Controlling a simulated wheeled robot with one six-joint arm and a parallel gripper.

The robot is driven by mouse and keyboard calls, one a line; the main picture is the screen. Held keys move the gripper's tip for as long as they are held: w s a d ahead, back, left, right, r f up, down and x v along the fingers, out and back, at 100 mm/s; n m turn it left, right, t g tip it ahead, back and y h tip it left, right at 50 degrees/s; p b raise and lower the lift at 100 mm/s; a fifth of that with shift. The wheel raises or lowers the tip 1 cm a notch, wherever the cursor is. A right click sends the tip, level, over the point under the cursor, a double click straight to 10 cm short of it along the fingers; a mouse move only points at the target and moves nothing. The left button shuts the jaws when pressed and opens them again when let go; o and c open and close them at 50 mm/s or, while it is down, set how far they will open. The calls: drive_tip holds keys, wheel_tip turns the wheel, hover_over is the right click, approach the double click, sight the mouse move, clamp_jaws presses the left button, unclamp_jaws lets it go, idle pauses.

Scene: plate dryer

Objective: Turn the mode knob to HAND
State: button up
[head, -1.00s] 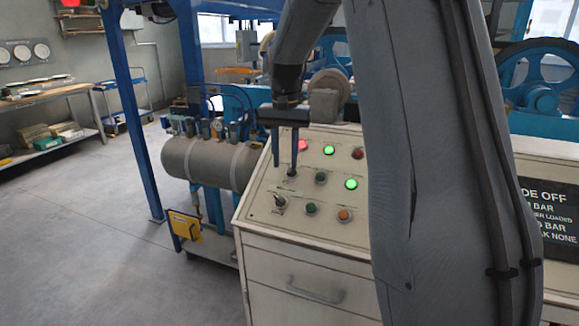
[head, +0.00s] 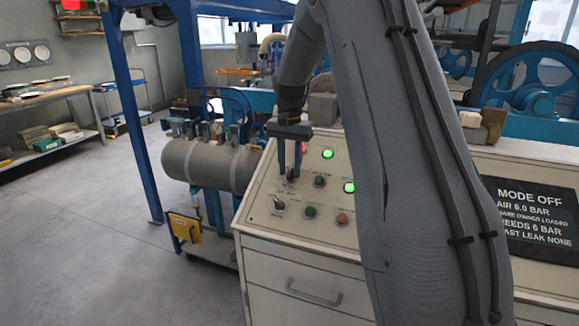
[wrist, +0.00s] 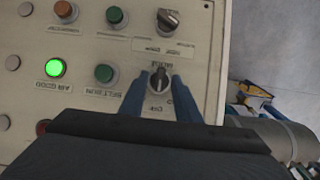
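The mode knob (wrist: 158,82) is a small dark selector on the cream control panel, with a MODE label on one side and OFF on the other in the wrist view. It also shows between the fingertips in the head view (head: 291,174). My gripper (head: 290,170) points down at the panel. It is open, with one blue finger on each side of the knob in the wrist view (wrist: 159,98). Small gaps seem to remain between knob and fingers. The HAND mark is not readable. The sign (head: 530,215) reads MODE OFF.
A second selector knob (wrist: 168,20) sits close by. Green buttons (wrist: 105,73), an orange button (head: 342,219) and lit green lamps (wrist: 55,68) share the panel. A grey tank (head: 210,164) stands left of the cabinet. The floor at left is clear.

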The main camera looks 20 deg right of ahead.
drive_tip(key=shift+f, duration=0.15)
drive_tip(key=c, duration=0.5)
drive_tip(key=shift+a, duration=0.15)
drive_tip(key=shift+c, duration=1)
